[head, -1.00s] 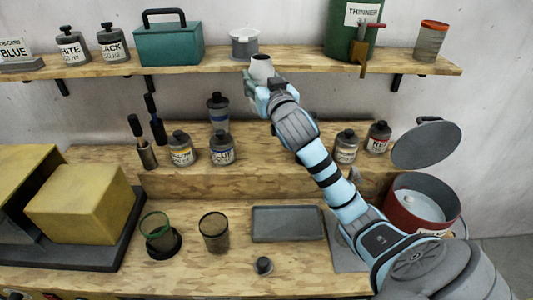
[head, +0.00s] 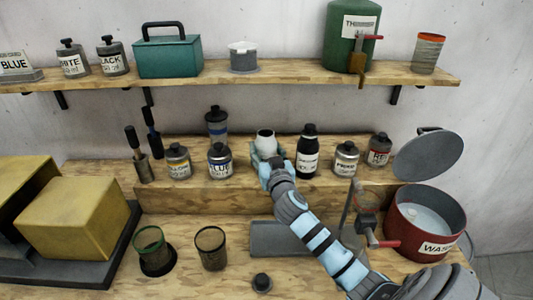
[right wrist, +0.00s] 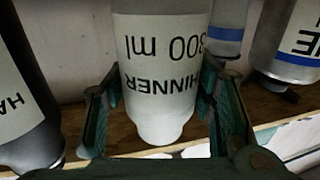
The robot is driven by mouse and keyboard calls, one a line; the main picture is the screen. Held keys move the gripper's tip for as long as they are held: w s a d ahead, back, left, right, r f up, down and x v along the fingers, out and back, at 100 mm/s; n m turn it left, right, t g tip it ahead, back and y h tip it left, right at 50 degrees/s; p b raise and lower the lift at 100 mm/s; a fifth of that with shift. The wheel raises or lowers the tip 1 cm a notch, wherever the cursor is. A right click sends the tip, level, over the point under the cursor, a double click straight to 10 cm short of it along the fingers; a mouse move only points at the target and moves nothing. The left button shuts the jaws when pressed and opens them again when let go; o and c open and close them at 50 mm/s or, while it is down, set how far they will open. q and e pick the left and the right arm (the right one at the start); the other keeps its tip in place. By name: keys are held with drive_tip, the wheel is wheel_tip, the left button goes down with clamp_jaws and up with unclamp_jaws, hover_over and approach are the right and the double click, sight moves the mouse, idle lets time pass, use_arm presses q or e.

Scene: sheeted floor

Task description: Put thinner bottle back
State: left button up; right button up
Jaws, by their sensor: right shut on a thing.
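The thinner bottle (head: 265,139), white with a label reading THINNER 300 ml, is at the middle shelf between the blue bottle and a black bottle. My right gripper (head: 269,172) is shut on it. In the right wrist view the bottle (right wrist: 165,60) is between the two fingers, its label upside down in that picture. Whether its base touches the shelf is hidden by my gripper. My left gripper is not in view.
The blue bottle (head: 220,162) stands close on the left and the black bottle (head: 307,152) close on the right. More small bottles line the middle shelf (head: 200,198). A green thinner tank (head: 345,50) stands on the upper shelf. A red waste bin (head: 412,245) is open at right.

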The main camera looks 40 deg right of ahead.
drive_tip(key=o, duration=1.6)
drive_tip(key=shift+r, duration=0.1)
drive_tip(key=v, duration=1.2)
drive_tip(key=shift+s+b, duration=0.1)
drive_tip(key=shift+b, duration=0.25)
